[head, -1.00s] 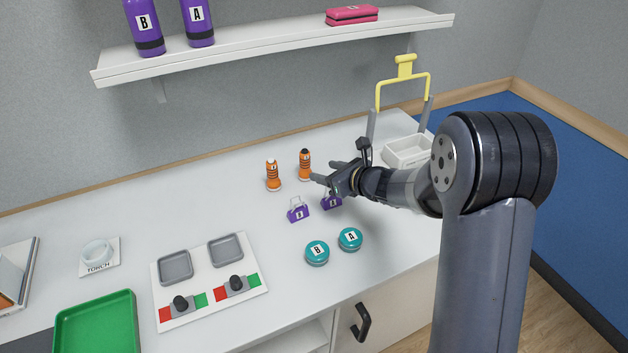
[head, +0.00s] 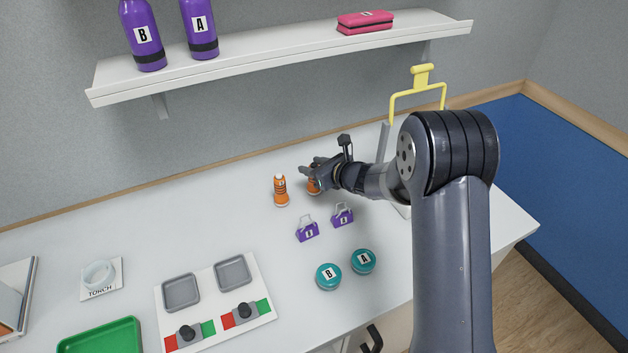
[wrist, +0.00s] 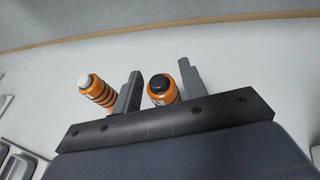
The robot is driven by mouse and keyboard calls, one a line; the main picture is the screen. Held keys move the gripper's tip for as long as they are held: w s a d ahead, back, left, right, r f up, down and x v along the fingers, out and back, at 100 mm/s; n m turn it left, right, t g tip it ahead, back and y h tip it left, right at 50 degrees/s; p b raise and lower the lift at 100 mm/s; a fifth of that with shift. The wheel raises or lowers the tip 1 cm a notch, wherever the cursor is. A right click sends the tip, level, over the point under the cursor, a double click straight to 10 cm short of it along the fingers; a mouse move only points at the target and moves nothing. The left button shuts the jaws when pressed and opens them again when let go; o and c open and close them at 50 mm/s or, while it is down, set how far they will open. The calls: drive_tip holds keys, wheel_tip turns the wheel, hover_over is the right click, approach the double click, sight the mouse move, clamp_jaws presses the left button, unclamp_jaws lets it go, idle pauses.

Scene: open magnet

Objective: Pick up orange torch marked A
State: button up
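Two orange torches stand on the white table. The black-capped torch (head: 313,187) is partly hidden by my gripper (head: 316,172) in the head view. The wrist view shows this black-capped torch (wrist: 162,92) between the two fingers of my gripper (wrist: 160,85), with small gaps beside it. The fingers are open around it and I see no firm grip. The white-capped torch (head: 281,190) stands to the left, outside the fingers; it also shows in the wrist view (wrist: 96,92). I cannot read the letter on either torch.
Two purple padlock-like items (head: 307,230) (head: 343,215) and two teal round tins (head: 328,277) (head: 362,261) lie in front. A white panel (head: 215,300) with grey trays is at left. A shelf (head: 280,60) hangs above.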

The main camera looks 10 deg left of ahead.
clamp_jaws()
idle(0.4)
